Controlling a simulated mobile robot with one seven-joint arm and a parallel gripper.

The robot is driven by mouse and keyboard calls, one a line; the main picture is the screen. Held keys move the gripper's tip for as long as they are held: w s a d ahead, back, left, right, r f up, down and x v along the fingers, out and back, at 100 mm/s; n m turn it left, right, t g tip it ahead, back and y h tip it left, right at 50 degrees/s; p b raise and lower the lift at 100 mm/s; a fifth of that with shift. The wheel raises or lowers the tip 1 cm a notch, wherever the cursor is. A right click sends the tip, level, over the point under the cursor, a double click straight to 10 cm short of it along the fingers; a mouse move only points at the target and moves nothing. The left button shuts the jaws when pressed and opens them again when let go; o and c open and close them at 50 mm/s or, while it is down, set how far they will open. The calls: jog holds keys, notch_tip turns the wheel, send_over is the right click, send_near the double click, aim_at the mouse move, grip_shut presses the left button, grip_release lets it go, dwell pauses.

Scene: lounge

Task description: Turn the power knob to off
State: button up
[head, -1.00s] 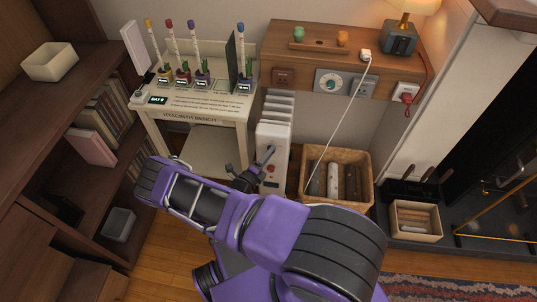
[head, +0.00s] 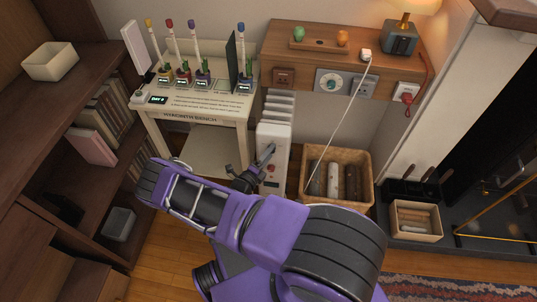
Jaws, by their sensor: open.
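A white heater (head: 282,137) stands upright against the wall, right of the bench. Its narrow front panel faces me, with a small reddish control (head: 271,168) low on it; I take this to be the power knob, but its markings are too small to read. My gripper (head: 264,160) is open in front of this panel, its jaws close to the reddish control. I cannot tell whether they touch it. The gripper covers part of the panel, and its exact finger positions are hard to make out.
A white bench (head: 197,118) with several potted plants stands left of the heater. A wicker basket (head: 345,155) of logs stands right of it. A wooden shelf (head: 390,60) above carries a lamp; a white cord (head: 340,125) hangs down near the basket. A bookcase (head: 60,170) fills the left.

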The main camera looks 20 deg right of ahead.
jog(key=v, duration=1.7)
jog(key=shift+a+p, duration=0.2)
jog(key=shift+p, duration=0.2)
